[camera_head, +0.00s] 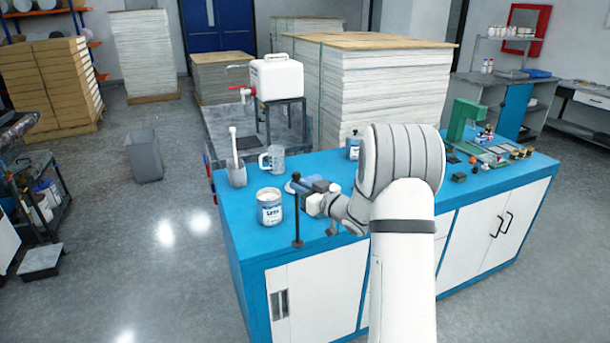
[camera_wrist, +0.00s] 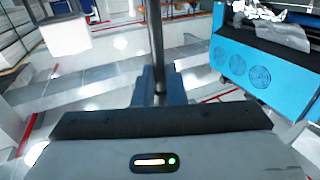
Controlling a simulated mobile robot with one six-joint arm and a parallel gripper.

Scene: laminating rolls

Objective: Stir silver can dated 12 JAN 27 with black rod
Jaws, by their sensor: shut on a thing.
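My gripper (camera_head: 299,187) is shut on the black rod (camera_head: 297,217) near its upper part. The rod hangs upright, with a small wider foot at its lower end. In the picture that foot overlaps the counter's front edge. The wrist view shows the rod (camera_wrist: 157,35) standing between the fingers. The silver can (camera_head: 270,208), with a white and blue label, stands upright on the blue counter, just left of the rod and apart from it. The date on its label is too small to read. The can's inside looks pale.
A grey holder (camera_head: 237,174) with a white-handled tool and a clear mug (camera_head: 273,160) stand behind the can on the blue counter (camera_head: 245,237). A blue-labelled bottle (camera_head: 353,146) is behind my arm. A green press (camera_head: 463,122) and small parts occupy the right end.

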